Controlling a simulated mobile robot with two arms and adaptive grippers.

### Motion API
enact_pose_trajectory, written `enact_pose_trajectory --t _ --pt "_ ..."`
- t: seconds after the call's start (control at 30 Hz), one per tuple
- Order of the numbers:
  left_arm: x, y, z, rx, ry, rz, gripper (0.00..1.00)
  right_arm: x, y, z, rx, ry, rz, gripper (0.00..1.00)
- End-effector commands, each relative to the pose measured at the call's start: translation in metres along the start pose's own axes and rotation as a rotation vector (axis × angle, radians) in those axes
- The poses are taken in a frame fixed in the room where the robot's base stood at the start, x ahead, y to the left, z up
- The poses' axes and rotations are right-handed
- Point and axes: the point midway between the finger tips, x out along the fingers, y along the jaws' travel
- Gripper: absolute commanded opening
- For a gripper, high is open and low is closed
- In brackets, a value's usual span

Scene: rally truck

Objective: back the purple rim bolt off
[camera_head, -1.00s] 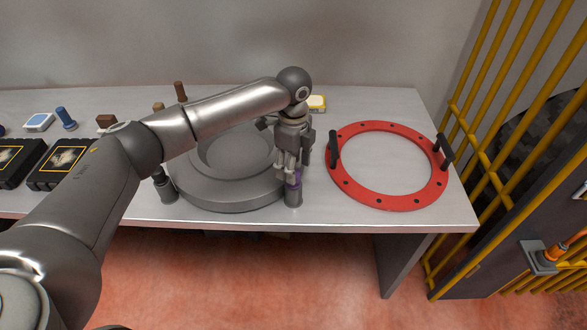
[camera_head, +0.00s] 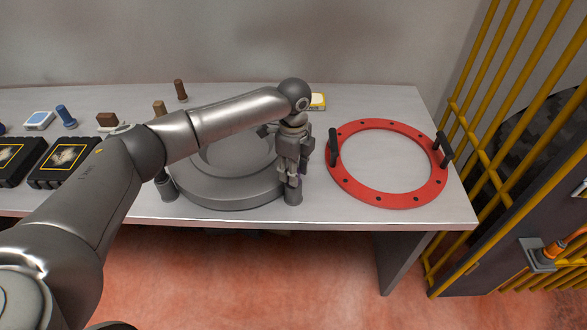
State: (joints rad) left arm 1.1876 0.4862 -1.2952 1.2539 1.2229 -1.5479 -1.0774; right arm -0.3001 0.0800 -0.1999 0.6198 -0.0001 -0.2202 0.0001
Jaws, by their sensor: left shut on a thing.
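The grey round rim (camera_head: 225,195) lies on the table with round posts at its edge. My left gripper (camera_head: 292,180) points down at the rim's right front edge, over a grey post (camera_head: 293,197). It is shut on the purple rim bolt (camera_head: 299,183), of which only a sliver shows between and beside the fingers. The bolt's lower end and its seat in the post are mostly hidden. My right gripper is not in view.
A red ring (camera_head: 385,204) with two black handles lies to the right, close to the gripper. Another post (camera_head: 167,189) stands at the rim's left. A blue bolt (camera_head: 66,117), brown bolt (camera_head: 181,91) and black boxes (camera_head: 64,164) lie leftward. Yellow bars (camera_head: 470,135) stand at right.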

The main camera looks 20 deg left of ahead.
Motion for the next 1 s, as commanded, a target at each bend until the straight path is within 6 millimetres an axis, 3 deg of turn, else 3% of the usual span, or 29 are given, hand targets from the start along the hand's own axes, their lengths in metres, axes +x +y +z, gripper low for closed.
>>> enact_pose_trajectory --t 0.37,1.0 --pt "-0.004 0.000 0.000 -0.120 0.002 0.003 0.08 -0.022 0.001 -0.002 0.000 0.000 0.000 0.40" --pt "-0.005 0.001 -0.001 -0.699 0.002 0.005 0.08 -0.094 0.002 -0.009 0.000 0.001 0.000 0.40"
